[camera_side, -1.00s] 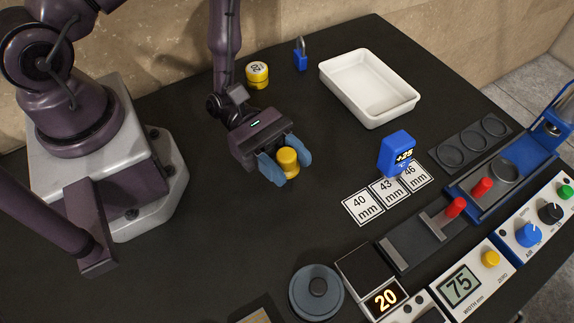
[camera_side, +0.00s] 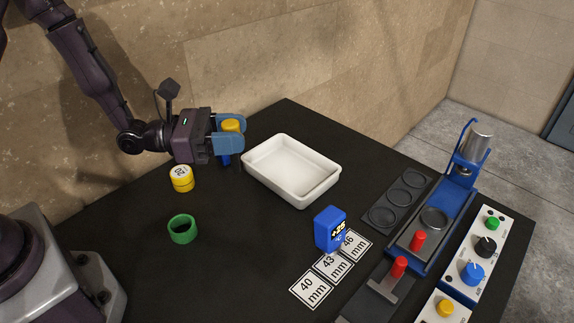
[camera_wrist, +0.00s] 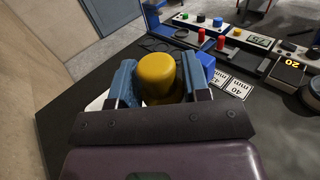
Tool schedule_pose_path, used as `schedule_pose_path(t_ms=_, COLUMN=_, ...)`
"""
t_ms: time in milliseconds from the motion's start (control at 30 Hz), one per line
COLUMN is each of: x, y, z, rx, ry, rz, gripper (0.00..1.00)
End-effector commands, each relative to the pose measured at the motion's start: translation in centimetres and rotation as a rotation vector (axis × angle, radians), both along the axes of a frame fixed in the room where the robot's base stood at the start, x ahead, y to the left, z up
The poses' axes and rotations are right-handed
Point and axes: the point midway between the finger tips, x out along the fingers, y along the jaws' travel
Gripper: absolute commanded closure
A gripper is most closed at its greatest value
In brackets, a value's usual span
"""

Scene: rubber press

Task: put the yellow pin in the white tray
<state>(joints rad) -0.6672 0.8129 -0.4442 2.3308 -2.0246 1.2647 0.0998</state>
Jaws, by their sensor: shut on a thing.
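The yellow pin (camera_side: 231,125) is between the blue fingers of my gripper (camera_side: 229,136), which is shut on it. In the side view, its top shows above the fingers, raised over the table. The white tray (camera_side: 272,192) is empty and stands on the table just right of my gripper in the side view. Only a white sliver of the tray (camera_wrist: 98,103) shows beside the left finger in the wrist view.
A blue padlock (camera_side: 224,159) is partly hidden below my gripper. A yellow-and-white round weight (camera_side: 182,179) and a green ring (camera_side: 183,229) stand left of the tray. A blue +25 block (camera_side: 329,228) stands by size cards, with the press (camera_side: 440,230) further right.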

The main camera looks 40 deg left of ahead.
Motion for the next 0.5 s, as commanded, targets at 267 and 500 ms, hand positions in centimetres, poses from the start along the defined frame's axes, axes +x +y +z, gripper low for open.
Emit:
schedule_pose_path(t_ms=267, x=3.9, y=2.5, z=0.1, rx=-0.002, ry=0.0, rz=0.145, gripper=0.84)
schedule_pose_path(t_ms=500, x=9.5, y=2.0, z=-2.4, rx=-0.002, ry=0.0, rz=0.144, gripper=0.84)
